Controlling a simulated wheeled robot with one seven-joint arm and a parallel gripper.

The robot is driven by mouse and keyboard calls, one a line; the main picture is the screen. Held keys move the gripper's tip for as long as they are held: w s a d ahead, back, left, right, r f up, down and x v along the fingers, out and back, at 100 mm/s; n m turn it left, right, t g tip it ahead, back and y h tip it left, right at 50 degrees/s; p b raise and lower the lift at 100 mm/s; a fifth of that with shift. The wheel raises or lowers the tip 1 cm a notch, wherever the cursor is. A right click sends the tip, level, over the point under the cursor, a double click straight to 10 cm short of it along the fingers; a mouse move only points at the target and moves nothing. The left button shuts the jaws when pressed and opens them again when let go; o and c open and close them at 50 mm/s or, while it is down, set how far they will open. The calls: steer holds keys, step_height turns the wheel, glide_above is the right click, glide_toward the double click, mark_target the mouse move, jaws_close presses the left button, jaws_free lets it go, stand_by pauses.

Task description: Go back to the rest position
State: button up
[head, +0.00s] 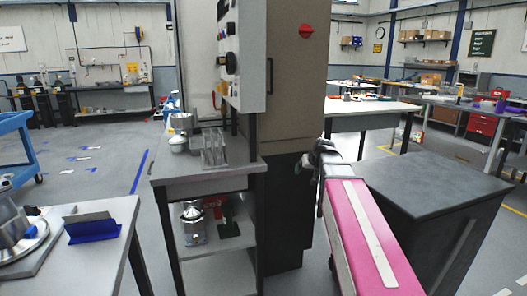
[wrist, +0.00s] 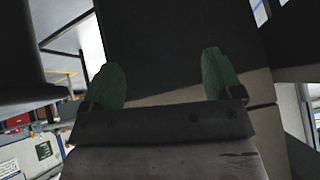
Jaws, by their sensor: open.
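My gripper (wrist: 164,84) shows in the wrist view with its two green fingertips wide apart and nothing between them. Behind the fingers is a dark flat surface that I cannot identify for sure. In the head view my pink arm link reaches forward from the lower right, and the gripper at its far end (head: 318,160) is small and partly hidden by the arm. It is in front of the tall brown cabinet (head: 290,90). I see no object held.
A dark-topped bench (head: 430,185) stands close to the right of my arm. A small grey table (head: 200,172) with metal parts stands left of the cabinet. A near table (head: 115,245) with a metal housing (head: 15,232) and a blue holder (head: 92,230) is at lower left. Open floor lies beyond.

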steer(key=s+f+m+g+h, duration=0.1)
steer(key=s+f+g, duration=0.6)
steer(key=s+f, duration=1.6)
step_height(320, 180, down, 4)
steer(key=shift+s+f+h, duration=0.1)
steer(key=shift+s+h, duration=0.05)
steer(key=shift+h, duration=0.65)
